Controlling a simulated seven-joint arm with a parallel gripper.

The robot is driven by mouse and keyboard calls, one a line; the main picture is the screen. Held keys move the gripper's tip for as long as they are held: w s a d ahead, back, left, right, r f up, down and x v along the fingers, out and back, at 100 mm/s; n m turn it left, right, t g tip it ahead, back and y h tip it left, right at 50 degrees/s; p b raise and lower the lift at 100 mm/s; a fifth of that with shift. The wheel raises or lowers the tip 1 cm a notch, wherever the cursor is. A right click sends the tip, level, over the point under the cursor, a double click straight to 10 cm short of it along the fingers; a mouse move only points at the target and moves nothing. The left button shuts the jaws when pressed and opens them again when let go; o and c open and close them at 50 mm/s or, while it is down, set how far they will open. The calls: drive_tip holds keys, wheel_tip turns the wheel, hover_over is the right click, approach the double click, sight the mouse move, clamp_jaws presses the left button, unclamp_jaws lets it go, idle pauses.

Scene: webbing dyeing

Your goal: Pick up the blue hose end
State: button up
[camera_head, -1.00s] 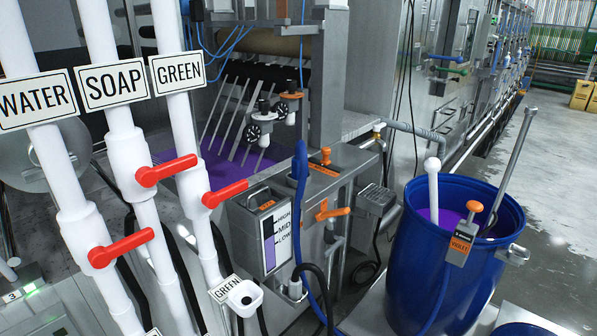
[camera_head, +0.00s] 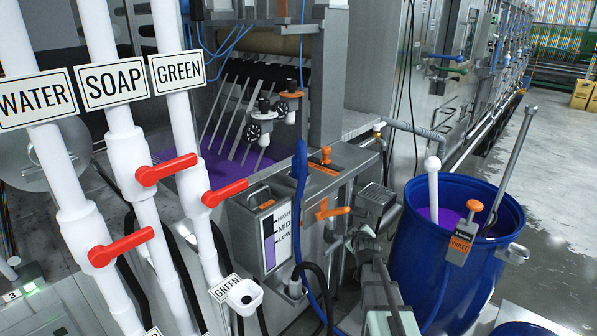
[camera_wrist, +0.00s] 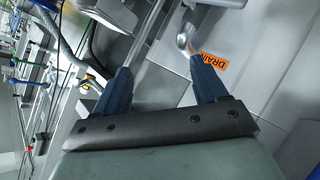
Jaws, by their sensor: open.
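The blue hose end (camera_head: 299,163) stands upright at the tank's near edge, left of the orange-handled valve. Its blue hose (camera_head: 302,250) runs down beside the level gauge. My gripper (camera_head: 350,238) is low in front of the tank, right of and below the hose end and apart from it. In the wrist view my gripper (camera_wrist: 163,82) shows two dark blue fingers spread with nothing held between them. I cannot clearly make out the hose end in the wrist view.
An orange lever (camera_head: 332,210) is close above my gripper. The HIGH-MID-LOW gauge (camera_head: 270,240) stands left. A blue barrel (camera_head: 425,265) of violet dye stands right. White pipes with red handles (camera_head: 225,193) fill the left. An orange DRAIN label (camera_wrist: 213,63) shows by the fingers.

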drive_tip(key=w+d+r+n+t, duration=0.1)
drive_tip(key=w+r+t, duration=0.1)
drive_tip(key=r, duration=0.5)
drive_tip(key=w+d+r+t, duration=0.1)
drive_tip(key=w+r, duration=0.1)
drive_tip(key=r, duration=0.5)
wheel_tip(320, 180, up, 22)
drive_tip(key=f+n+t+y, duration=0.1)
drive_tip(key=n+t+y, duration=0.15)
drive_tip(key=t, duration=0.35)
hover_over(301, 167)
drive_tip(key=d, duration=0.2)
drive_tip(key=s+a+f+m+g+y, duration=0.3)
drive_tip(key=s+a+f+m+y, duration=0.15)
drive_tip(key=a, duration=0.45)
drive_tip(key=d+f+m, duration=0.1)
drive_tip(key=d, duration=0.1)
drive_tip(key=s+d+f+m, duration=0.1)
drive_tip(key=d, duration=0.2)
drive_tip(key=s+d+f+m+g+h, duration=0.1)
drive_tip(key=d+f, duration=0.1)
drive_tip(key=shift+s+d, duration=0.1)
drive_tip(key=shift+d, duration=0.55)
drive_tip(key=shift+w+f+m, duration=0.1)
drive_tip(key=shift+w+m, duration=0.2)
drive_tip(key=shift+w, duration=0.1)
drive_tip(key=shift+x, duration=3.4)
clamp_jaws()
